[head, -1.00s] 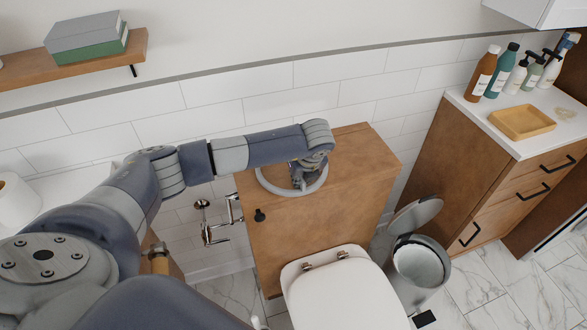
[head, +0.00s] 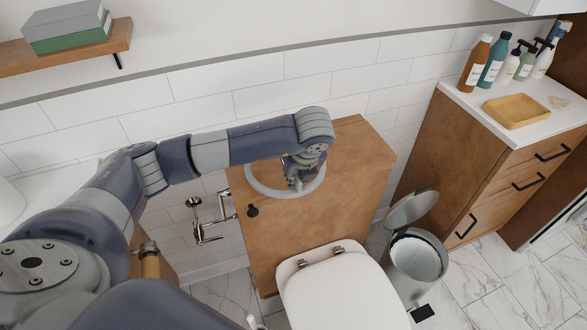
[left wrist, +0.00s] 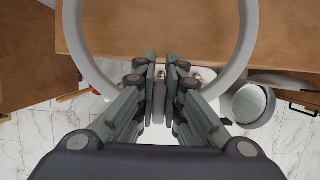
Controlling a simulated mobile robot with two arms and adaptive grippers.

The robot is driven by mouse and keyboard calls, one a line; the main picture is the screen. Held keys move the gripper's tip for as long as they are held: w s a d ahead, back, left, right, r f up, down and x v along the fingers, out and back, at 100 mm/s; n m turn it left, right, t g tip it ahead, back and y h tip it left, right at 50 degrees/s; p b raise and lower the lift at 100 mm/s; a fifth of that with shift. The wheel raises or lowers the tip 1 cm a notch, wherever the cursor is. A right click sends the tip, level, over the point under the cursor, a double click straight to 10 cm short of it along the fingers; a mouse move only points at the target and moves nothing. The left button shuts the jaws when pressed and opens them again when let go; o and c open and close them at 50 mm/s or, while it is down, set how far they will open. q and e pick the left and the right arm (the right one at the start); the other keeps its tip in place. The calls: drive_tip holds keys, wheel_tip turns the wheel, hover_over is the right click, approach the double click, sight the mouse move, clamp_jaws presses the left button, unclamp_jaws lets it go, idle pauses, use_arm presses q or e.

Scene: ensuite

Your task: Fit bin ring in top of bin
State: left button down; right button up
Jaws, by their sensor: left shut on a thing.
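The bin ring (head: 262,187) is a pale grey hoop over the wooden cistern box top, seen large in the left wrist view (left wrist: 244,45). My left gripper (head: 293,183) is shut on the ring's near side, and its fingers show in the left wrist view (left wrist: 162,72). The gripper and wrist hide part of the ring. The bin (head: 412,275) is a grey metal pedal bin on the floor, right of the toilet. Its lid (head: 411,208) is up and its top is open. The bin also shows in the left wrist view (left wrist: 254,102). My right gripper is out of view.
The wooden box (head: 350,160) and the white toilet lid (head: 335,290) stand left of the bin. A wooden cabinet (head: 450,170) with bottles and a tray (head: 516,111) is on the right. A paper holder (head: 205,225) juts out left of the box.

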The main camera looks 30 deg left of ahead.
use_arm(q)
drive_tip(key=s+d+b, duration=0.1)
drive_tip(key=s+d, duration=0.4)
drive_tip(key=s, duration=0.3)
drive_tip(key=shift+s+d+r, duration=0.15)
drive_tip(key=shift+s+r, duration=0.25)
drive_tip(key=shift+r, duration=0.05)
